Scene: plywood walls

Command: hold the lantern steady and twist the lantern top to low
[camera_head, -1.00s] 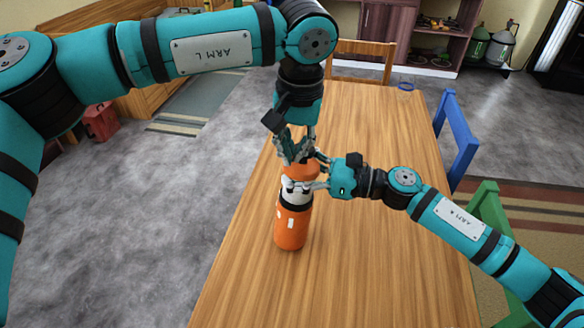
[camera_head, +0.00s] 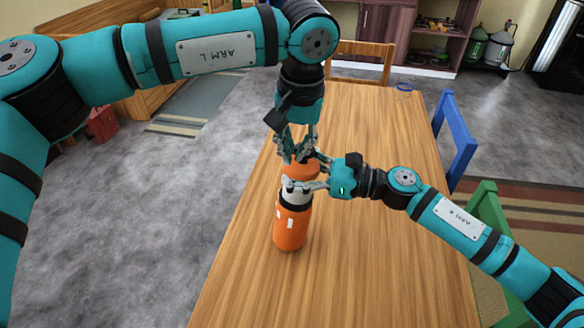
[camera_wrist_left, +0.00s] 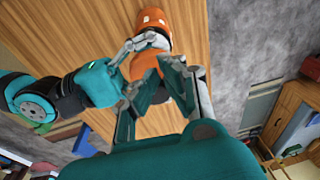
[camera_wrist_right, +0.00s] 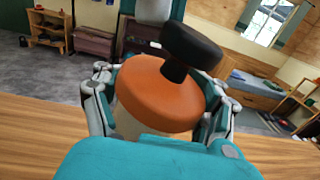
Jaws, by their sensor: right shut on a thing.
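The orange lantern (camera_head: 291,230) stands upright on the wooden table, with a black and pale neck under its orange top (camera_head: 300,170). My right gripper (camera_head: 308,187) comes from the right and is shut on the lantern's pale neck just below the top. The right wrist view shows the orange top (camera_wrist_right: 160,95) between its fingers, with a tilted black knob (camera_wrist_right: 192,45) on it. My left gripper (camera_head: 298,152) points down at the top from above, fingers apart. In the left wrist view its fingers (camera_wrist_left: 162,85) partly hide the top; contact is unclear.
The wooden table (camera_head: 370,240) is clear around the lantern. A blue ring (camera_head: 404,87) lies at its far end. A blue chair (camera_head: 455,135) and a green chair (camera_head: 487,210) stand at its right side, a wooden chair (camera_head: 360,62) at the far end.

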